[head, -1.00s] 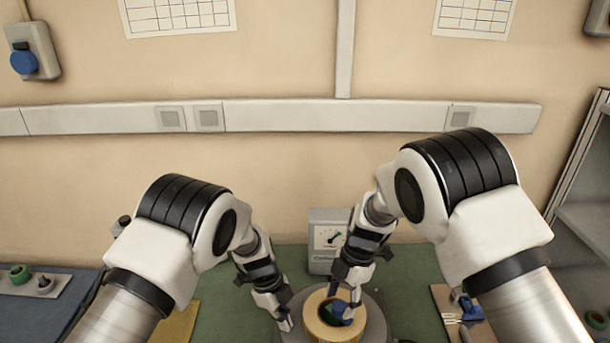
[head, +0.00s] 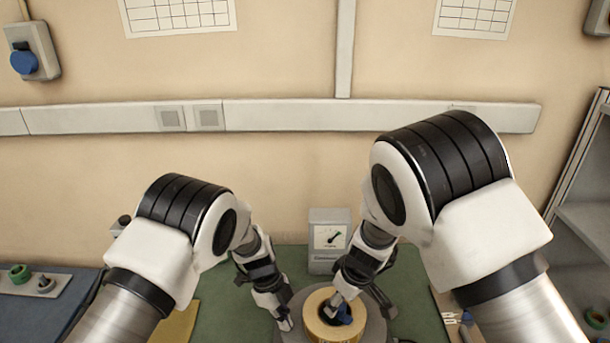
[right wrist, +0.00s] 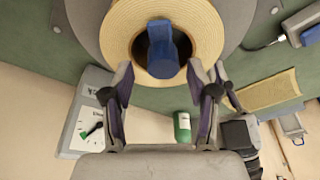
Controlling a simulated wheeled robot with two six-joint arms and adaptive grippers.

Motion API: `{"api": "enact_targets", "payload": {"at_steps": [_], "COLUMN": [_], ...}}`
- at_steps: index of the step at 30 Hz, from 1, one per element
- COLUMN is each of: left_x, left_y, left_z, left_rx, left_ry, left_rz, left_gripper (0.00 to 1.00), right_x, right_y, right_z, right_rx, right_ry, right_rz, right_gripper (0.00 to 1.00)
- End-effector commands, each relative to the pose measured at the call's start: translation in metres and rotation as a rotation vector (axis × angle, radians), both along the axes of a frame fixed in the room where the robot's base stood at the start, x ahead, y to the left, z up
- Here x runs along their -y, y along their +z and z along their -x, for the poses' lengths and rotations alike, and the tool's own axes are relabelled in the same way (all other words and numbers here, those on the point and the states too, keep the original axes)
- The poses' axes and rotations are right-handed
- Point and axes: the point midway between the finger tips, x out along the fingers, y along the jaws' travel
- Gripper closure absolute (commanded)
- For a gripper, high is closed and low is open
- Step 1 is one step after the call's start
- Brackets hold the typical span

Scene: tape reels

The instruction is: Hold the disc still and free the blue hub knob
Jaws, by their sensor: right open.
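The blue hub knob (head: 346,315) stands in the central hole of a tan tape reel (head: 312,310) on a round grey disc (head: 376,328). In the right wrist view the knob (right wrist: 163,52) rises from the dark hole of the reel (right wrist: 200,30), with the grey disc (right wrist: 88,18) around it. My right gripper (right wrist: 160,74) is open, one finger on each side of the knob, with gaps visible. It also shows above the reel in the head view (head: 340,299). My left gripper (head: 287,324) is at the disc's left edge; its jaw opening is unclear.
A dial meter (head: 329,238) stands behind the disc. A yellow mat (head: 177,325) lies left and a board with small tools (head: 448,312) right. A tray with a green ring (head: 20,274) is far left. The green table has free room between.

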Motion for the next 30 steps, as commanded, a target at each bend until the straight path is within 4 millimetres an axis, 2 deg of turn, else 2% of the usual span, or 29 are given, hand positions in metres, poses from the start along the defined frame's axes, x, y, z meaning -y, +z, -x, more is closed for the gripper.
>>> {"api": "enact_targets", "payload": {"at_steps": [3, 30], "left_x": [0.0, 0.0], "left_y": [-0.003, -0.003], "left_z": [0.002, 0.002], "left_rx": [-0.004, -0.004], "left_ry": [0.0, 0.0], "left_rz": [-0.001, -0.001], "left_gripper": [1.0, 1.0], "right_x": [-0.003, -0.004], "right_y": [0.001, -0.008], "right_z": [0.0, 0.001], "right_rx": [0.006, 0.002], "right_ry": [-0.07, -0.062], "right_rz": [0.008, 0.009], "right_gripper": [0.42, 0.42]}}
